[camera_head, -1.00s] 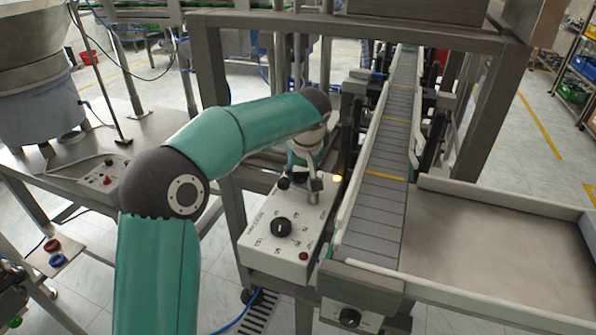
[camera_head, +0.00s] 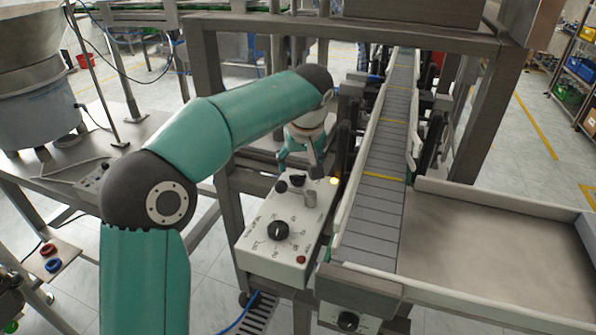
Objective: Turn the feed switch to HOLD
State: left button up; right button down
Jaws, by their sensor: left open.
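A white control box (camera_head: 272,262) stands beside the conveyor. Its top carries a large black knob (camera_head: 277,230) at the front, and a smaller black knob (camera_head: 297,180) and a black button (camera_head: 281,187) at the back. A short grey metal post (camera_head: 310,197), a red button (camera_head: 301,259) and a lit yellow lamp (camera_head: 334,182) are also on it. The printed labels are too small to read, so I cannot tell which control is the feed switch. My left gripper (camera_head: 303,164) is open just above the box's back end, partly hidden by its wrist. My right gripper is not in view.
The conveyor (camera_head: 372,210) runs along the box's right side, with a metal tray (camera_head: 480,245) beyond it. Its front end has another black knob (camera_head: 348,321). A steel frame post (camera_head: 205,75) stands behind my left arm. A table (camera_head: 60,175) with a feeder bowl is at left.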

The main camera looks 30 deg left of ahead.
pick_arm(q)
jog(key=v, duration=0.6)
jog(key=shift+s, duration=0.1)
dwell(0.3)
